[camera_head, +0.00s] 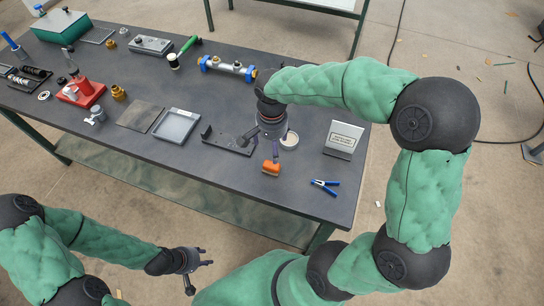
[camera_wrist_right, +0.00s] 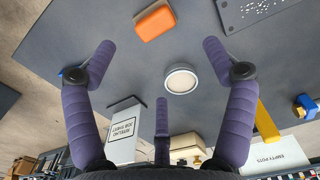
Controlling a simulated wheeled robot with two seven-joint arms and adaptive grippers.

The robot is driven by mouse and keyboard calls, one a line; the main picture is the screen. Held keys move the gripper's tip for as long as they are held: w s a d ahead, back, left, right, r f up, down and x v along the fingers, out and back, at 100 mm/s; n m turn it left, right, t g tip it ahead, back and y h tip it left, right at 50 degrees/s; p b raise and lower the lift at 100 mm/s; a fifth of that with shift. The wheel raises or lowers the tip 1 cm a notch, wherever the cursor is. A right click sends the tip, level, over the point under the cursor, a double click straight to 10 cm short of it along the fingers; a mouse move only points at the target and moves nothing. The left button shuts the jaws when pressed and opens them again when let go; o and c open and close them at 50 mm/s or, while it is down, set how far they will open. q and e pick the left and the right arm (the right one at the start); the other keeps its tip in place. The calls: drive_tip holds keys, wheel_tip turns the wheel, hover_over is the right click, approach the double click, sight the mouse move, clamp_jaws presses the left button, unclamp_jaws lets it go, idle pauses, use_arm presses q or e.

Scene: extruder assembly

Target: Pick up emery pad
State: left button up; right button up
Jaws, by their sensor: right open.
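The emery pad appears to be the small orange block (camera_head: 271,167) lying on the dark table near its front edge. It also shows in the right wrist view as an orange block (camera_wrist_right: 155,21) at the top, beyond the fingertips. My right gripper (camera_head: 272,146) is above the table, just behind the block in the head view. In the right wrist view its purple fingers (camera_wrist_right: 160,62) are spread and empty, apart from the block. My left gripper (camera_head: 199,268) is low in front of the table, its fingers spread and nothing between them.
A round pale-topped tin (camera_head: 290,140) is close to my right gripper. Blue-handled pliers (camera_head: 325,186) lie right of the block, and a sign (camera_head: 343,138) stands behind them. A dark fixture plate (camera_head: 228,139) and a grey tray (camera_head: 177,125) are to the left.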

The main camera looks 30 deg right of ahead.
drive_tip(key=b, duration=0.1)
hover_over(272, 164)
wheel_tip(272, 164, down, 5)
drive_tip(key=shift+w+r, duration=0.15)
drive_tip(key=shift+d+f+b, duration=0.1)
drive_tip(key=shift+f+b, duration=0.2)
drive_tip(key=shift+f, duration=0.45)
wheel_tip(272, 164, down, 4)
drive_tip(key=shift+f+b, duration=0.15)
drive_tip(key=shift+b, duration=0.9)
drive_tip(key=shift+c, duration=0.3)
drive_tip(key=c, duration=1.3)
